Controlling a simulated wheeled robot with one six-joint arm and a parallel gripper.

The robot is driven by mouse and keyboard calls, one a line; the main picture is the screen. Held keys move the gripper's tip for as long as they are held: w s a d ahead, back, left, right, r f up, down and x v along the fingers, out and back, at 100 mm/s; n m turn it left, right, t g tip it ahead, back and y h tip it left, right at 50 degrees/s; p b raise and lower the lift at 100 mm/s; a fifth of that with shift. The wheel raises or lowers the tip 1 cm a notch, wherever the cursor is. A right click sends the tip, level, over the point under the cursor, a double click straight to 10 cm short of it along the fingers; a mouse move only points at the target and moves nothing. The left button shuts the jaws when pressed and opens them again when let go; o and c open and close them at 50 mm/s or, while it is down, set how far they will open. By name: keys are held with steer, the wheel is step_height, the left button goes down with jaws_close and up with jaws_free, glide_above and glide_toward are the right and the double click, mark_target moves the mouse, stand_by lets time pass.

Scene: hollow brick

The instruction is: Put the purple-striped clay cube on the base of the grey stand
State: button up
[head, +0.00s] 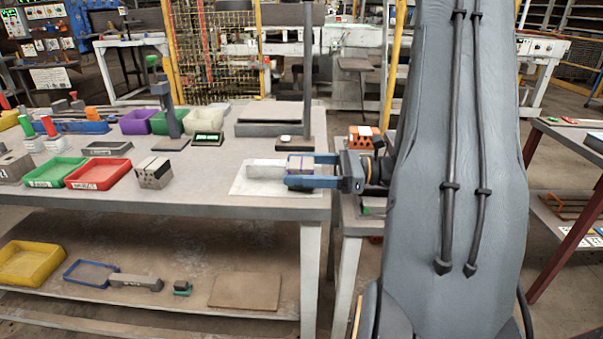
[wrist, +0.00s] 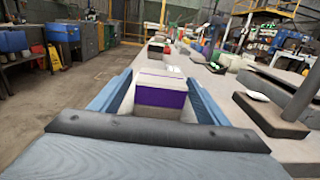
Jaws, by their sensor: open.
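The purple-striped clay cube (head: 300,166) is pale with a purple band. It sits on the white sheet (head: 243,187) near the table's front right edge, and it also shows in the wrist view (wrist: 160,92). My gripper (head: 290,171) is open, with its blue fingers reaching along either side of the cube. I cannot tell whether they touch it. The grey stand (head: 268,130) is behind the cube, with a flat base and a tall post. A small pale item lies on its base. The stand shows at the right in the wrist view (wrist: 270,114).
A pale block (head: 266,169) lies just left of the cube.

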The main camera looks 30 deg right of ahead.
steer(key=c, duration=1.3)
steer(key=shift+r, duration=0.1)
